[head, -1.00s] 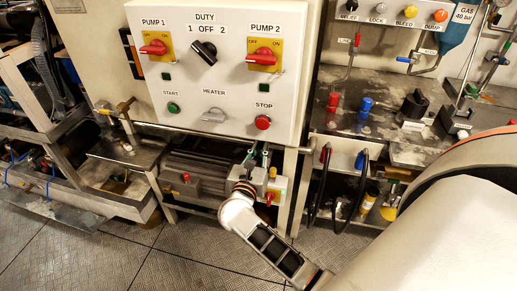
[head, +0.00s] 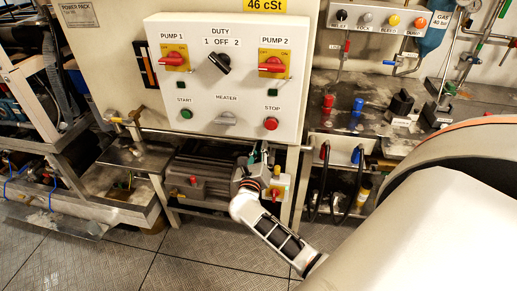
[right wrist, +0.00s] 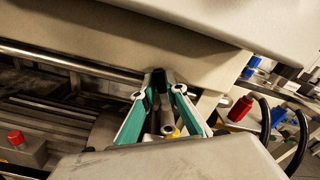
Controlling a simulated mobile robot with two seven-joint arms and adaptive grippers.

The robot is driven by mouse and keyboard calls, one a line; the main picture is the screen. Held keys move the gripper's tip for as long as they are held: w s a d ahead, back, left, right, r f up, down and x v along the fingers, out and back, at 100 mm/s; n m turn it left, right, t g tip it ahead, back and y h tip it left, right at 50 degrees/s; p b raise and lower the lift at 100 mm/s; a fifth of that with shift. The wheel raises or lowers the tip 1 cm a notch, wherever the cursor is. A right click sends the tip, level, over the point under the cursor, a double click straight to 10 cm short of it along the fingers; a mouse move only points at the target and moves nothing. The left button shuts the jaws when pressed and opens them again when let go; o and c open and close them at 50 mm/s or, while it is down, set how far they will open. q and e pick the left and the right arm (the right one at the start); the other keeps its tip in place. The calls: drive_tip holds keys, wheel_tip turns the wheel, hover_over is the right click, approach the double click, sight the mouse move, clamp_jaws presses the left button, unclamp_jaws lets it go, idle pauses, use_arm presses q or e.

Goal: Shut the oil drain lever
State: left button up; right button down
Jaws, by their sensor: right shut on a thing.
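My right gripper (head: 257,153) reaches in just below the control panel's lower edge, above the right end of the grey motor unit. In the right wrist view its teal fingers (right wrist: 160,80) converge, with the dark tips close together around a small dark piece under the beige frame edge. This looks like the oil drain lever, but the fingers hide most of it, and its angle cannot be told. A grey cylindrical stub (right wrist: 167,117) shows between the fingers, nearer the wrist. My left gripper is in neither view.
The control panel (head: 225,100) hangs right above my gripper. A horizontal rail (right wrist: 75,62) runs beside the fingers. Red and blue fittings (right wrist: 240,108) with black hoses stand to the right. The floor in front is clear.

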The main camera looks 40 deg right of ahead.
drive_tip(key=shift+w+a+f+n+p, duration=0.35)
drive_tip(key=shift+f+n+p, duration=0.35)
drive_tip(key=shift+n, duration=1.3)
drive_tip(key=shift+w+a+f+n+p, duration=0.4)
drive_tip(key=shift+f+n, duration=0.4)
drive_tip(key=shift+n, duration=1.2)
drive_tip(key=shift+w+a+f+n+p, duration=0.3)
drive_tip(key=shift+f+n+p, duration=0.45)
drive_tip(key=shift+n, duration=1.25)
drive_tip(key=shift+d, duration=0.1)
drive_tip(key=c, duration=2)
unclamp_jaws()
drive_tip(key=shift+c, duration=0.2)
drive_tip(key=v, duration=0.7)
drive_tip(key=shift+a, duration=0.2)
drive_tip(key=shift+s, duration=0.1)
